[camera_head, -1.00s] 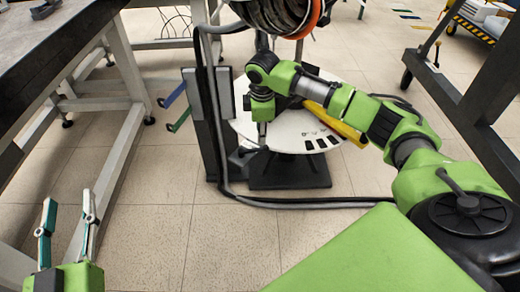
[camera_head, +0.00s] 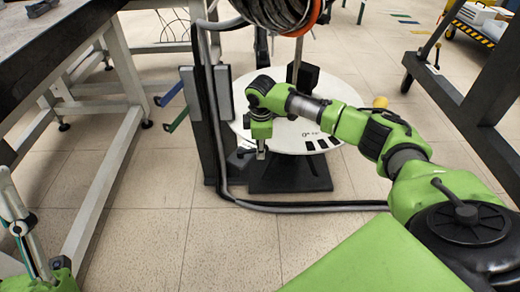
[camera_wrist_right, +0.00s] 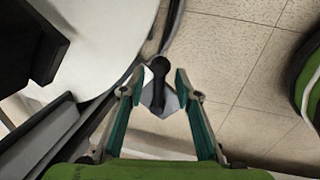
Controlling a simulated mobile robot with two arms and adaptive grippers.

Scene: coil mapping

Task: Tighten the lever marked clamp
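A small dark lever (camera_wrist_right: 158,78) with a rounded end shows in the right wrist view, over a pale angular plate. I cannot read any clamp marking. My right gripper (camera_wrist_right: 154,88) is open, with its teal-lined fingers on either side of this lever and gaps visible. In the head view my right gripper (camera_head: 261,149) points down at the front left of a round white plate (camera_head: 335,92); a dark lever (camera_head: 243,152) shows just left of it. My left gripper (camera_head: 22,228) is at the lower left, partly cut off, its opening unclear.
A dark upright post (camera_head: 211,125) with hoses stands left of the plate. Blue (camera_head: 170,95) and green (camera_head: 176,121) levers stick out leftward from it. A coil (camera_head: 280,12) hangs above. Floor in front is clear.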

